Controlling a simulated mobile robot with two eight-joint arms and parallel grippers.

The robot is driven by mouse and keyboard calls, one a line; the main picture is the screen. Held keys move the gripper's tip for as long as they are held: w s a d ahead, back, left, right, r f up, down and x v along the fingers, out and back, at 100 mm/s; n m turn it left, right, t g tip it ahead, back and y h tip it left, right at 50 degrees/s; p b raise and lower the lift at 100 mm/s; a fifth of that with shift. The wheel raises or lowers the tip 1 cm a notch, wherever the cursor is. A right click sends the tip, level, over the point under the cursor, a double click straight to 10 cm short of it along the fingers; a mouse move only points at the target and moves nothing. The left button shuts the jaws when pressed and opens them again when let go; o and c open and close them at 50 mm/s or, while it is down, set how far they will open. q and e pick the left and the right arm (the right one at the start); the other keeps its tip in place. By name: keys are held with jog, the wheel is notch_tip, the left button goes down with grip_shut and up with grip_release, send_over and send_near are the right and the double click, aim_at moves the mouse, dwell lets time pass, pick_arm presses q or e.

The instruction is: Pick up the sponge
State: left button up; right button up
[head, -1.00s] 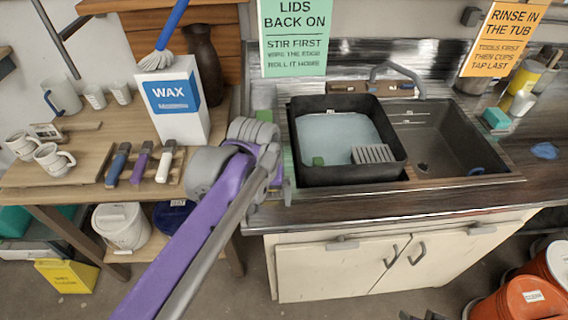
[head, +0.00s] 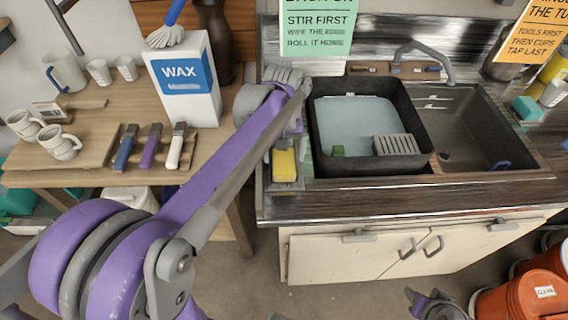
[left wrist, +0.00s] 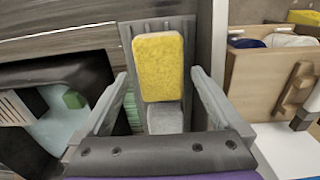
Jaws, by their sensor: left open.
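The yellow sponge (head: 285,165) lies on a narrow grey tray (head: 268,184) at the counter's left end, beside the black tub. In the left wrist view the sponge (left wrist: 158,67) is upright in the picture, with a grey block (left wrist: 165,119) at its near end. My left gripper (left wrist: 160,75) is open, with one finger to each side of the sponge and tray; it holds nothing. In the head view my left wrist hides most of this gripper and the area behind the sponge. Part of my right arm (head: 436,305) shows at the bottom edge; its jaws are unclear.
The black tub (head: 318,160) of pale liquid stands right of the sponge, with the sink basin (head: 470,125) beyond. A WAX box (head: 185,80) and three handled tools are on the wooden table (head: 85,110) at left. Orange buckets (head: 530,296) stand at lower right.

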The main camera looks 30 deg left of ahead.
aim_at(284, 160)
pick_arm(q)
jog(key=shift+f, duration=1.4)
jog(key=c, duration=1.2)
jog(key=shift+r, duration=0.15)
notch_tip(284, 160, up, 10)
jog(key=shift+f, duration=0.1)
